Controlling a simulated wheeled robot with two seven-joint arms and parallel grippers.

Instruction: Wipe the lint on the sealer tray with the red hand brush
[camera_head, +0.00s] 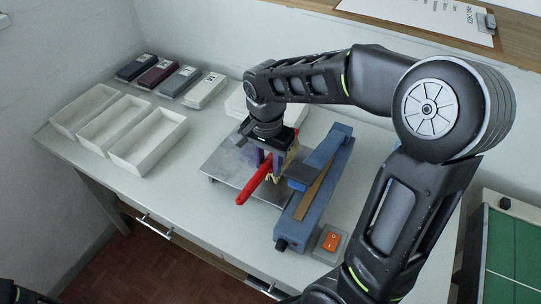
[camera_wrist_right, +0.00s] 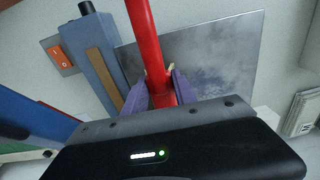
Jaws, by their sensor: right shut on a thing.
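The red hand brush (camera_head: 254,183) is held by my right gripper (camera_head: 270,160), above or on the grey metal sealer tray (camera_head: 226,162). Its red handle slants down toward the front left; in the wrist view the red handle (camera_wrist_right: 143,35) runs between the two purple fingers (camera_wrist_right: 162,92), which are shut on it. The brush's pale bristles show beside the gripper in the head view, and I cannot tell whether they touch the tray. The tray (camera_wrist_right: 225,50) has cloudy pale patches in the wrist view; I cannot tell lint from reflection. My left gripper is out of view.
The blue sealer (camera_head: 318,185) stands along the tray's right side, with an orange switch (camera_head: 331,241) near its front end. Three white bins (camera_head: 150,142) and several small boxes (camera_head: 206,91) sit at the left. A green-topped surface (camera_head: 515,250) is at far right.

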